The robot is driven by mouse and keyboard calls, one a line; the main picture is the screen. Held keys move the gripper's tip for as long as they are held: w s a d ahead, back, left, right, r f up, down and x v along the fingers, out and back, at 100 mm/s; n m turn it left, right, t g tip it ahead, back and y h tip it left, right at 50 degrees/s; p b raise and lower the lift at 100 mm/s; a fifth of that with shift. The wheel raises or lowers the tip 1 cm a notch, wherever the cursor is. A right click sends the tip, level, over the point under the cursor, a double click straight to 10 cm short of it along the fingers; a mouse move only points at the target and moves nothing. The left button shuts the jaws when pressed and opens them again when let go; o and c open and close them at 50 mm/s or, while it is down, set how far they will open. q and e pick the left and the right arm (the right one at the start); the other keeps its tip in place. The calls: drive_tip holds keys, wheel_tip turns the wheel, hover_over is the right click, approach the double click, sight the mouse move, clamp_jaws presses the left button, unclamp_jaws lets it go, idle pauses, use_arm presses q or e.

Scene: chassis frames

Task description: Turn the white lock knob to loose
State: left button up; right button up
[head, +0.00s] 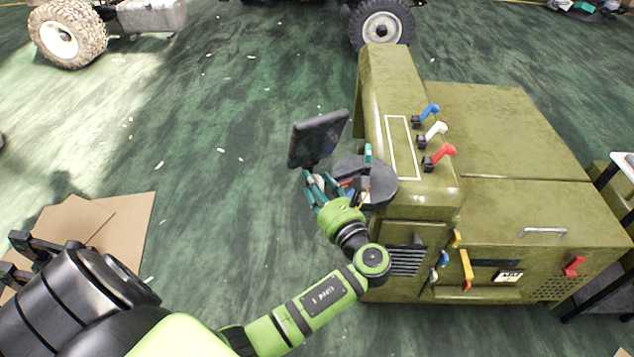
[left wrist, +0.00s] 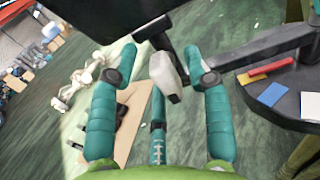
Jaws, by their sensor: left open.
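A small white knob (left wrist: 167,76) sits on a dark arm in the left wrist view. It hangs between the fingers of my left gripper (left wrist: 160,82), with visible gaps to the left and right fingers. In the head view my left gripper (head: 317,187) is open just below a dark tilted screen (head: 319,138). There the fingers partly hide the knob (head: 318,181). I cannot read any marking on the knob. My right gripper is not in view.
A round dark tray (head: 384,186) with small coloured items is right of the gripper. The olive cabinet (head: 500,130) beyond has blue (head: 430,110), white (head: 437,130) and red (head: 443,152) levers. Cardboard (head: 125,225) lies on the green floor, which is largely clear at left.

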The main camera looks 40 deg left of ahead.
use_arm(q)
drive_tip(key=shift+w+a, duration=0.1)
drive_tip(key=shift+a, duration=0.1)
clamp_jaws()
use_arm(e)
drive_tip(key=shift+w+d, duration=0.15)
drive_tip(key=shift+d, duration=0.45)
